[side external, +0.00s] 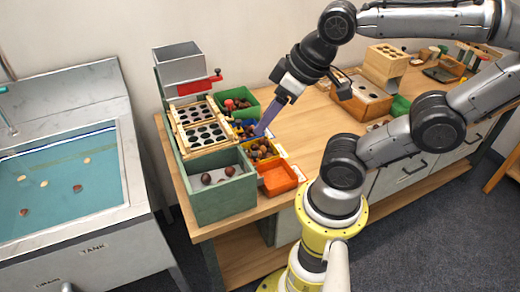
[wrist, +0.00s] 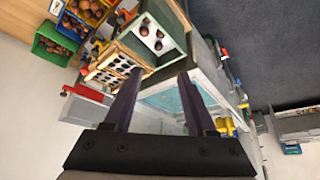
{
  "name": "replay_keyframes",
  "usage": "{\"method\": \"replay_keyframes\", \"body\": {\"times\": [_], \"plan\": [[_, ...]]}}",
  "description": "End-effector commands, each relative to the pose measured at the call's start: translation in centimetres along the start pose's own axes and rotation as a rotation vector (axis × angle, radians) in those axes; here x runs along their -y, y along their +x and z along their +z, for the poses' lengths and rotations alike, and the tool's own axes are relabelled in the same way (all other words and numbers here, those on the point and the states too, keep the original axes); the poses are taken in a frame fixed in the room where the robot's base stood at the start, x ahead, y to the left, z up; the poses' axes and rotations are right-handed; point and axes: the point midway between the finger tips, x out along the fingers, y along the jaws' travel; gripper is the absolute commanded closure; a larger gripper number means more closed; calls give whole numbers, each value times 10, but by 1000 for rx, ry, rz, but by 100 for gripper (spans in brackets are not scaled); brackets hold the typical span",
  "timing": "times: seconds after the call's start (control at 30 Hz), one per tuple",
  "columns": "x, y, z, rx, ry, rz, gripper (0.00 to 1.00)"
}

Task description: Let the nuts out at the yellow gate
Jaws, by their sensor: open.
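My gripper (side external: 262,128) points down over the row of small crates beside the sorting stand. In the wrist view my gripper (wrist: 160,75) has its two dark fingers apart with nothing between them. The stand has a grey hopper (side external: 180,66) with a red handle (side external: 216,76), two slanted sieve trays with holes and a green bin (side external: 222,192) holding a few brown nuts. That bin shows just beyond the fingertips in the wrist view (wrist: 180,50). A small yellow part (wrist: 226,127) shows right of the fingers; I cannot tell whether it is the yellow gate.
Several nuts lie in a green crate (side external: 251,108) and a yellow crate (side external: 275,158); an orange crate (side external: 278,180) looks empty. A tank of water (side external: 40,215) with several floating nuts stands at left. Wooden blocks (side external: 386,60) stand farther right; the bench between is mostly clear.

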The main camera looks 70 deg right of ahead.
Motion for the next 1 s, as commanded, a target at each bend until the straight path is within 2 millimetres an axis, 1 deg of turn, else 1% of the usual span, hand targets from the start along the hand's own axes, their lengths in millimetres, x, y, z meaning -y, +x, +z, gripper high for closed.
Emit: {"method": "replay_keyframes", "body": {"times": [0.33,0.37,0.5,0.57,0.6,0.67,0.83,0.97,1.0], "plan": [[0,0,0,0,0,0,43],[0,0,0,0,0,0,45],[0,-2,3,19,25,0,70],[0,-10,-3,15,47,0,81],[0,-14,-9,19,60,0,88],[-2,-20,-21,39,93,5,99],[-17,-27,-64,124,220,41,100],[-38,-21,-97,203,330,75,100],[-46,-17,-107,229,367,86,100]]}}
